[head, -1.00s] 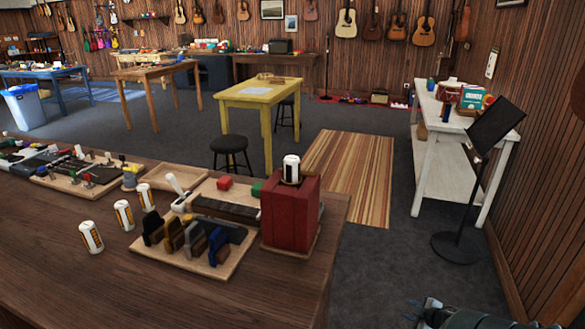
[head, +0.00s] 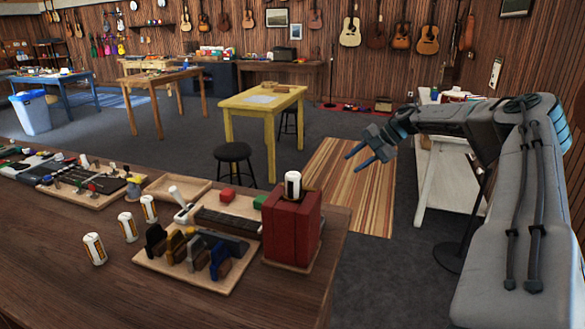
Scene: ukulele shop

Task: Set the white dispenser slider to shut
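A red block-like holder (head: 291,228) stands on the brown table at its right end, with a white labelled canister (head: 293,184) upright on top. Several similar white canisters (head: 95,248) stand on the table to the left. I cannot tell which of these, if any, is the white dispenser, and no slider can be made out at this size. My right gripper (head: 348,168) is in the air beyond and to the right of the red holder, over the striped rug. Its two blue fingers are apart and nothing is between them. My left gripper is not in view.
A wooden tray (head: 157,258) with several coloured clamp-like pieces lies left of the red holder. A white upright panel (head: 495,73) hangs on the right wall. A yellow table (head: 262,104) and black stool (head: 235,156) stand behind; the striped rug (head: 340,200) is clear.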

